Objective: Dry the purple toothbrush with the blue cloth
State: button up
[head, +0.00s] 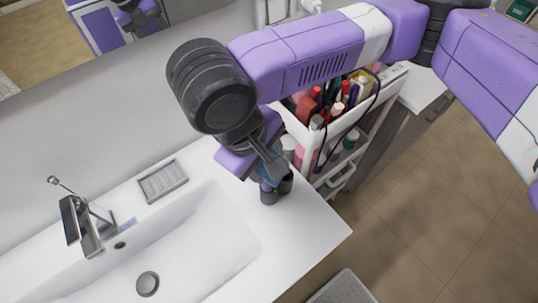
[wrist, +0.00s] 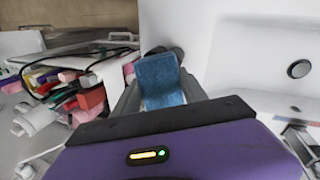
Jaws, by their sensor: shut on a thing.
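My gripper (head: 272,170) points down over the right end of the sink counter and is shut on the blue cloth (wrist: 162,80). The cloth fills the space between the fingers in the wrist view. In the head view only a small blue part of it shows below the fingers, right by a dark cup-like holder (head: 269,197). A purple spot shows beside the cloth there, but I cannot tell whether it is the purple toothbrush. The toothbrush is not clearly visible in either view.
A white cart (head: 331,131) packed with cosmetics and a dark cable stands right of the counter. The white sink (head: 205,245) with its faucet (head: 82,228) lies left, with a grey soap dish (head: 163,181) behind. The counter's front right corner is clear.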

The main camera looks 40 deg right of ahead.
jog(key=shift+a+r+p, duration=0.15)
jog(key=shift+a+p, duration=0.25)
jog(key=shift+a, duration=0.15)
notch_tip(320, 180, up, 2)
jog(key=shift+r+p, duration=0.2)
jog(key=shift+p, duration=0.95)
jog(key=shift+r, duration=2.2)
